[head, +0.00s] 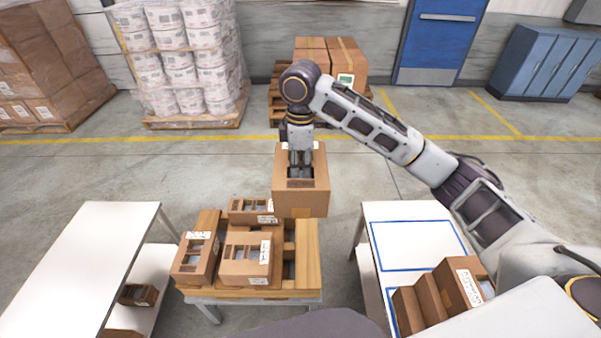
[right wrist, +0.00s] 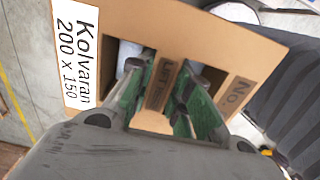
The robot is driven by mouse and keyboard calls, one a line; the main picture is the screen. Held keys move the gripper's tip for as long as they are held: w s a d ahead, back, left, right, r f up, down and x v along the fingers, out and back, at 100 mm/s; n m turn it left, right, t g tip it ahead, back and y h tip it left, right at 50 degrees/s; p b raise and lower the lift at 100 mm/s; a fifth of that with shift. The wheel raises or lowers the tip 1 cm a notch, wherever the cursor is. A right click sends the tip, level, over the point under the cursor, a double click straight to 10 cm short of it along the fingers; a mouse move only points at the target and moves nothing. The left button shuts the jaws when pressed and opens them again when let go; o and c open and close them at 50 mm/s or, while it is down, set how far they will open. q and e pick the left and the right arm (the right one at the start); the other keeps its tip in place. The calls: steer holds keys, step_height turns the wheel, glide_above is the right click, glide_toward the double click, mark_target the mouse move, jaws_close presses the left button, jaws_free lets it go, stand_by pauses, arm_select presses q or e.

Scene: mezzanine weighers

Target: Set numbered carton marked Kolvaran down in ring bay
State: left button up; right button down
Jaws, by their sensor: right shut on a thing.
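The carton marked Kolvaran (head: 302,200) is a brown box with a window opening in its top. It hangs in the air above the back right of the wooden pallet stand. In the right wrist view the carton (right wrist: 205,32) shows a white label reading "Kolvaran 200 x 150". My right gripper (head: 300,172) reaches down into the opening and is shut on the carton's middle strip; its fingers also show in the wrist view (right wrist: 162,85). A blue-outlined bay (head: 418,245) on the right white table is empty. I see no ring mark. My left gripper is not in view.
Several labelled cartons (head: 246,258) sit on the wooden pallet stand (head: 305,292). More cartons (head: 460,285) stand at the front of the right table (head: 400,210). The left white table (head: 90,260) has a bare top. Loaded pallets stand behind on the floor.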

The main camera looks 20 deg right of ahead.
steer(key=shift+r, duration=1.15)
steer(key=shift+d, duration=0.15)
